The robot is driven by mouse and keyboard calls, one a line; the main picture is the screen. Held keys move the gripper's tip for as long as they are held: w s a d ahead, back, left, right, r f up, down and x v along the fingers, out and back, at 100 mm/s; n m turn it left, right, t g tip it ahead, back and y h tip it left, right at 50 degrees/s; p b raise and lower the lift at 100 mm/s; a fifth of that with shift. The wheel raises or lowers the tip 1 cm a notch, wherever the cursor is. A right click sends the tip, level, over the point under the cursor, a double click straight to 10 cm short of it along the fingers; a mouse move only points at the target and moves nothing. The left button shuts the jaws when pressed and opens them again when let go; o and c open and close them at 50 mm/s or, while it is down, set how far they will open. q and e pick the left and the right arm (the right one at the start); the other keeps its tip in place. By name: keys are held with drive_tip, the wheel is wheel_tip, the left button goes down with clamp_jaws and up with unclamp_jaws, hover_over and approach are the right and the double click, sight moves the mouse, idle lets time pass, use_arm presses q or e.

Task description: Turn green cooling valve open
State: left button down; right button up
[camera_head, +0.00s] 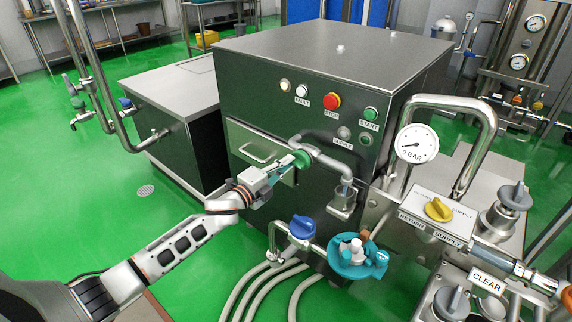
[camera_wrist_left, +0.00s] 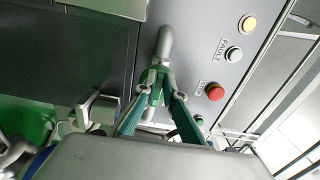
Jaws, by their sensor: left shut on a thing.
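The green cooling valve (camera_head: 303,157) is on the bent pipe at the front of the dark cabinet. My left gripper (camera_head: 290,165) reaches it from the left and is shut on it. In the left wrist view, the two teal fingers of my left gripper (camera_wrist_left: 158,97) converge on the green valve (camera_wrist_left: 155,76), below the end of a grey pipe. The fingers partly cover the valve, so its exact turn angle is hard to tell. My right gripper is not in view.
A blue-handled valve (camera_head: 302,227) and a teal pump-like part (camera_head: 357,258) sit below. A panel with a yellow knob (camera_head: 438,209) and a pressure gauge (camera_head: 417,143) stand to the right. The cabinet face (camera_head: 245,113) is close behind the gripper. Green floor is open at left.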

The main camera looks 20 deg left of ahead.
use_arm(q)
drive_tip(key=c, duration=2.1)
unclamp_jaws()
drive_tip(key=shift+c, duration=0.2)
drive_tip(key=v, duration=1.2)
drive_tip(key=s+d+f+n+g+y+p, duration=0.1)
drive_tip(key=s+d+f+n+g+p, duration=0.1)
drive_tip(key=s+f+n, duration=0.4)
drive_tip(key=s+d+f+n+g+y+p, duration=0.1)
drive_tip(key=s+d+f+n, duration=0.3)
drive_tip(key=s, duration=1.1)
drive_tip(key=s+d+f+n+g+y+p, duration=0.1)
drive_tip(key=s+d+f+n+g+p, duration=0.2)
drive_tip(key=s+f+n, duration=0.4)
drive_tip(key=s+p, duration=0.1)
drive_tip(key=s, duration=0.3)
drive_tip(key=shift+f+n+y, duration=0.3)
drive_tip(key=shift+f, duration=0.1)
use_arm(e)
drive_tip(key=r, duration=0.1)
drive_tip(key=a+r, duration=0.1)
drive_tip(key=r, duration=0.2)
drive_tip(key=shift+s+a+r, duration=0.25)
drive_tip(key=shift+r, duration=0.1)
